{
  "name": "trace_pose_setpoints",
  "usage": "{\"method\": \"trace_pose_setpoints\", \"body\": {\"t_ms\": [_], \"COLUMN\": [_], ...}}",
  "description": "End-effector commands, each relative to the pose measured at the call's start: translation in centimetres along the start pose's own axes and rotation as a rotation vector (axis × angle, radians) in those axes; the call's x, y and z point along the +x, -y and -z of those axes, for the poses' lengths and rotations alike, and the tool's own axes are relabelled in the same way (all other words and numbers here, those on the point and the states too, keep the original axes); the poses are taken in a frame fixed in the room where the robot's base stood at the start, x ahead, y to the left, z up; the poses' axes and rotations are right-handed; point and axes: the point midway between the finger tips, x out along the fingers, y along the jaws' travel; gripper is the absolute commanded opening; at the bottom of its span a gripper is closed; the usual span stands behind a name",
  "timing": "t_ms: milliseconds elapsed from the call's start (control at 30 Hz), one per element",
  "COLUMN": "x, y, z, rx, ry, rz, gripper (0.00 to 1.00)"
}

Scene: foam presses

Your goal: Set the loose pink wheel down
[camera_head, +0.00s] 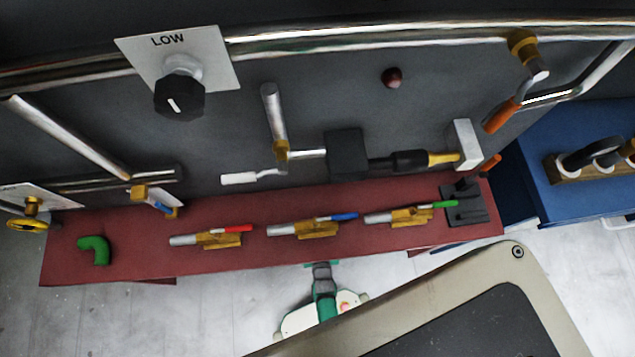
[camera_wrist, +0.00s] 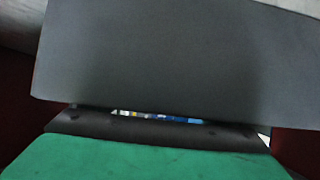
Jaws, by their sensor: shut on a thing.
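My gripper (camera_head: 322,267) shows in the head view at the front edge of the dark red bench, near its middle. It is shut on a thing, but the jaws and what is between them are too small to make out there. In the wrist view a large grey surface and a green surface fill most of the picture, with only a thin gap between them. The loose pink wheel cannot be made out clearly in either view.
The dark red bench (camera_head: 140,248) carries a green bent pipe (camera_head: 95,249), several valves with coloured handles, and a dark block (camera_head: 464,207) at the right. Pipes and a black knob (camera_head: 180,94) are behind it. A blue cabinet (camera_head: 570,185) stands at the right.

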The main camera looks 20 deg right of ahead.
Motion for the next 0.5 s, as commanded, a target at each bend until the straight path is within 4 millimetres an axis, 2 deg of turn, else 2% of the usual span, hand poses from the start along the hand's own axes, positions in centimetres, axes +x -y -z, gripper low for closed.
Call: {"method": "trace_pose_setpoints", "body": {"t_ms": [500], "x": [0.39], "y": [-0.02], "z": [-0.52], "rx": [0.0], "ry": [-0.001], "rz": [0.0], "gripper": [0.5]}}
